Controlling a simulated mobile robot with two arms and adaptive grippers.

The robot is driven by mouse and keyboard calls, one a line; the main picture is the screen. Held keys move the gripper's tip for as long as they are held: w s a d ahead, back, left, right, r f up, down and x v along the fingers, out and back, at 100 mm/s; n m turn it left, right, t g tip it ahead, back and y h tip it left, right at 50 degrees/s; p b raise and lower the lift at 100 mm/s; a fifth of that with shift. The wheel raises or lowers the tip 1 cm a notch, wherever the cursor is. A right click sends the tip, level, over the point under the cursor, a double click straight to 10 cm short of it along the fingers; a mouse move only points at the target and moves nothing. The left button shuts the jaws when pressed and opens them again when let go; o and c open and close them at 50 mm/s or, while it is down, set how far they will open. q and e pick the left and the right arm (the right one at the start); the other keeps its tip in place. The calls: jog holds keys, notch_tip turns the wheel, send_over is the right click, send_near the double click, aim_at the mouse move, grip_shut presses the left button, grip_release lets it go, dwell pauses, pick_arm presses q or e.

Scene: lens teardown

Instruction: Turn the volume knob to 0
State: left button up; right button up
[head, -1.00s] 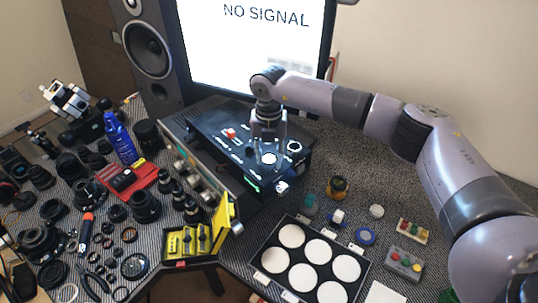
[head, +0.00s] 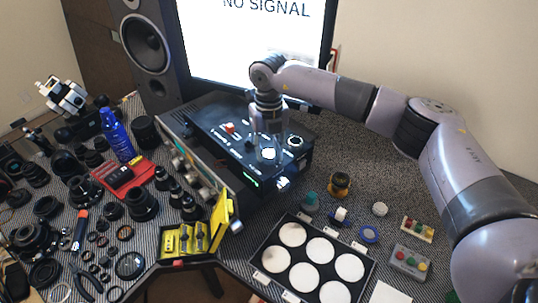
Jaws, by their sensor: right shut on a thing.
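A black control box (head: 222,112) stands on the desk below the monitor, with small knobs, a red button (head: 229,127) and a lit green strip on it. My right gripper (head: 268,156) points straight down over the box's top panel, its fingers on either side of a bright white-topped knob (head: 268,153). It is shut on this knob. A second round knob (head: 295,142) with a dark ring sits to its right, clear of the fingers. The labels and any knob pointer are too small to read, so I cannot tell the setting. My left gripper is not in view.
The monitor (head: 255,50) and a speaker (head: 146,45) stand behind the box. A yellow case (head: 222,215) and many lens parts crowd the left. A black tray (head: 257,265) with white discs and a grey button box (head: 409,260) lie in front right.

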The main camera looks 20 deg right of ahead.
aim_at(268, 153)
jog(key=n+b, duration=0.2)
jog(key=n, duration=0.2)
jog(key=shift+f+b, duration=0.15)
jog(key=shift+b, duration=0.25)
jog(key=shift+n+b, duration=0.75)
jog(key=shift+n, duration=1.05)
jog(key=o, duration=1.1)
jog(key=shift+o, duration=0.2)
notch_tip(268, 153, up, 12)
